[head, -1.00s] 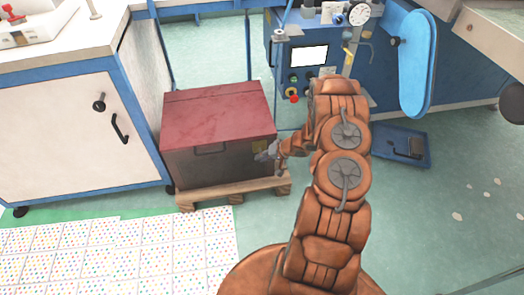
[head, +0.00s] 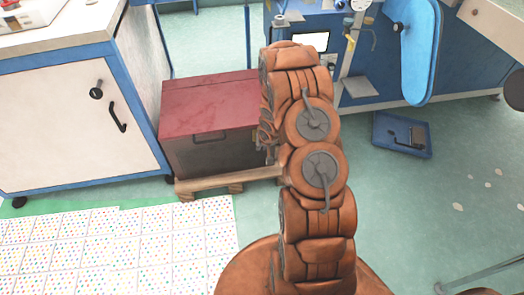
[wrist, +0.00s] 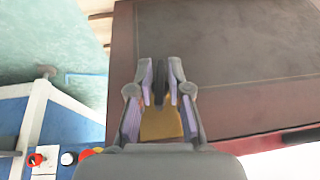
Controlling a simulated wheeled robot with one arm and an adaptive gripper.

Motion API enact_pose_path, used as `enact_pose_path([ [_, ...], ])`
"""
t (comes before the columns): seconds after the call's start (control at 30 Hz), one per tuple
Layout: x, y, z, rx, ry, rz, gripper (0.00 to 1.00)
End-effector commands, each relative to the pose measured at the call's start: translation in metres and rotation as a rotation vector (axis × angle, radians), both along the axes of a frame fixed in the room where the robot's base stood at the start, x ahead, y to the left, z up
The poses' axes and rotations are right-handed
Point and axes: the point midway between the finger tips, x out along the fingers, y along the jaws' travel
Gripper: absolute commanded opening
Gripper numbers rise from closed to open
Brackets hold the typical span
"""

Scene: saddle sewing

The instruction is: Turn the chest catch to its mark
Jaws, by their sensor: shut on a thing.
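The chest (head: 208,110) has a red lid and a dark front, and stands on a low wooden pallet. In the wrist view its dark panel (wrist: 235,65) with a reddish border fills the right side. My gripper (wrist: 160,82) is shut on the dark catch (wrist: 159,90), which stands between the fingertips over a brass-coloured plate (wrist: 162,124). I cannot make out the catch's mark. In the head view my arm hides the catch and most of the gripper, at the right end of the chest front.
A white and blue cabinet (head: 75,130) stands close left of the chest. The pallet (head: 225,182) sticks out below it. A blue machine (head: 350,85) is behind and to the right. A blue tray (head: 401,135) lies on the floor at right.

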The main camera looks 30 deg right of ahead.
Motion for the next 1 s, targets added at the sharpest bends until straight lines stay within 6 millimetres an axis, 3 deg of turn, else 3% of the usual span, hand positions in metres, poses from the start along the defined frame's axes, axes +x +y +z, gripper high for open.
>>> enact_pose_path([
  [1.0,0.0023,-0.0003,0.0011,-0.097,0.034,-0.001,0.00],
])
